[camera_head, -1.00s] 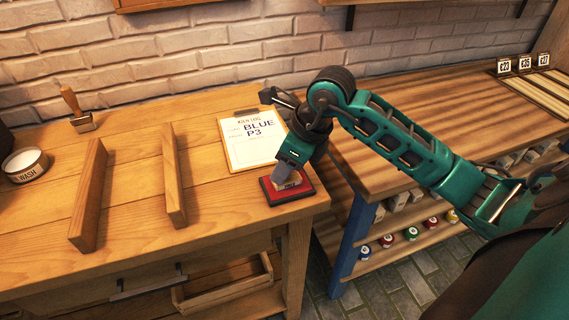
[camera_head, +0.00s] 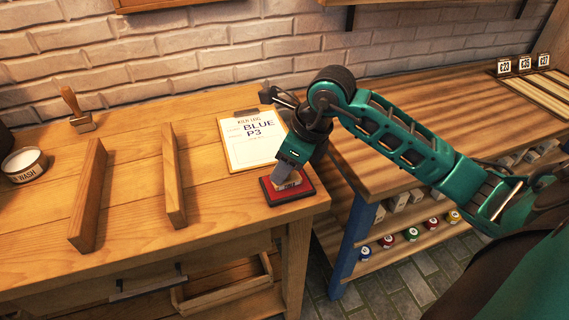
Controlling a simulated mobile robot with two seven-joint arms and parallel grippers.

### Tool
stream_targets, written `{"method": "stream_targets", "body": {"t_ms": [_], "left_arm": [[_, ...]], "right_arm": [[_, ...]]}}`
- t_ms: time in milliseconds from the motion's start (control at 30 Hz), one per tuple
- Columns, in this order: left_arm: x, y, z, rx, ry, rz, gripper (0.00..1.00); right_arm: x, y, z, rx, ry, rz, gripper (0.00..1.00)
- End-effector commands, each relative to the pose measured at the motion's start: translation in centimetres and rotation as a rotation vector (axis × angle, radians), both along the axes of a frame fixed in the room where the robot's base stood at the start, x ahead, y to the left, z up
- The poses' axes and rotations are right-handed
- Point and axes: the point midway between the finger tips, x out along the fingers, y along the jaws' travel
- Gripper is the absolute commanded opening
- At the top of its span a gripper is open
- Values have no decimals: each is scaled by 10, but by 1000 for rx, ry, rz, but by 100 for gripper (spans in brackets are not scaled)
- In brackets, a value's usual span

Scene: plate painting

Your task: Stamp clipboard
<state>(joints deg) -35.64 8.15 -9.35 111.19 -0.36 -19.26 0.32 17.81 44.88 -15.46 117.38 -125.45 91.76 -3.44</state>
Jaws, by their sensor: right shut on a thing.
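The clipboard (camera_head: 243,151) lies on the wooden table with a sheet headed KILN LOG that reads BLUE P3. A red ink pad (camera_head: 275,197) with a dark rim sits just below it, near the table's right edge. My right gripper (camera_head: 288,176) points down over the pad, shut on a small wooden stamp (camera_head: 286,185). The stamp's lower end is at the pad; the gripper hides much of it, and I cannot tell whether it presses the pad. My left gripper is not in view.
Two upright wooden rails (camera_head: 91,196) and (camera_head: 174,178) stand left of the clipboard. A wooden-handled tool (camera_head: 76,110) and a round WASH bowl (camera_head: 24,164) are at the far left. A second bench (camera_head: 440,130) with shelved small pots stands at right.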

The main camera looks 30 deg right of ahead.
Motion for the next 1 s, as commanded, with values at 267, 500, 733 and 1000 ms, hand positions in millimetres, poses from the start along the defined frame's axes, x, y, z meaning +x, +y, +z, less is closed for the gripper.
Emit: {"method": "stream_targets", "body": {"t_ms": [267, 500, 733, 1000], "left_arm": [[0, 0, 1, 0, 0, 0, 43], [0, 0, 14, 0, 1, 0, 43], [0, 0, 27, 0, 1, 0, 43], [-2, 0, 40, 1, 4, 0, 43]], "right_arm": [[-2, 1, -2, -1, 12, 1, 15], [-1, 0, 18, -2, 6, 2, 15], [-1, 0, 37, -1, 4, 2, 15], [-1, 0, 59, -1, 3, 1, 15]]}}
